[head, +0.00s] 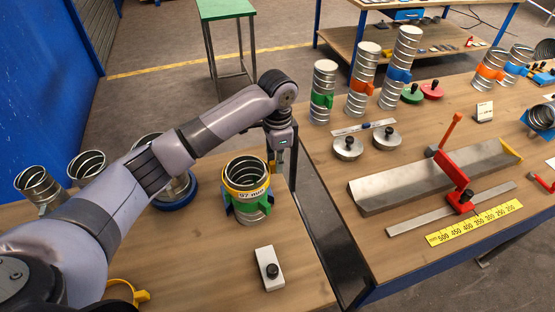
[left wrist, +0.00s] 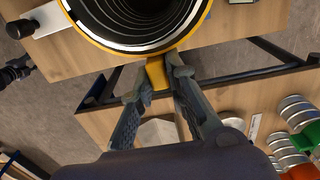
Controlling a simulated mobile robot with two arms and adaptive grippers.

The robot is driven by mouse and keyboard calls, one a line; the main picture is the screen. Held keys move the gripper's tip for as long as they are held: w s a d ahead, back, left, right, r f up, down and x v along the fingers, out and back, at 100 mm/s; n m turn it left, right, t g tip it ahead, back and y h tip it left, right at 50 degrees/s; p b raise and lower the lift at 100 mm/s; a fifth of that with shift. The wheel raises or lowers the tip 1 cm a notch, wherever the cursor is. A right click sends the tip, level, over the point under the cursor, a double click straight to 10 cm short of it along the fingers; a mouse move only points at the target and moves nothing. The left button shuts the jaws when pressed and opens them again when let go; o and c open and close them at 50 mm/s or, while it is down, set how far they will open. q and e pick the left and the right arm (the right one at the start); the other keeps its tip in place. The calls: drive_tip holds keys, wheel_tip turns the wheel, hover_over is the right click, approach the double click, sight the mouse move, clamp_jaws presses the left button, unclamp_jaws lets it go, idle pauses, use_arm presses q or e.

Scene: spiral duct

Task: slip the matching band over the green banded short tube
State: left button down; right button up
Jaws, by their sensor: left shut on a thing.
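The short ribbed metal tube (head: 252,216) stands upright on the near-left bench, with a green band part (head: 250,207) low on its side. A yellow band (head: 232,184) sits level around its mouth, with a label reading 97 mm on the front. In the left wrist view the yellow band (left wrist: 92,40) rings the dark open tube mouth (left wrist: 140,20). My left gripper (head: 279,164) is at the tube's right rear side. Its fingers (left wrist: 160,78) are shut on the band's yellow tab. Whether the band touches the tube wall cannot be told. My right gripper is not in view.
A white block with a black knob (head: 269,268) lies in front of the tube. Another yellow band (head: 141,296) is at lower left. Open tubes (head: 87,167) stand behind my arm. A gap separates this bench from the right bench with tall banded tubes (head: 322,90).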

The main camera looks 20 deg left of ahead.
use_arm(q)
drive_tip(key=c, duration=1.5)
unclamp_jaws()
drive_tip(key=shift+r, duration=0.15)
wheel_tip(320, 180, up, 12)
drive_tip(key=shift+f, duration=0.15)
drive_tip(key=shift+f, duration=0.1)
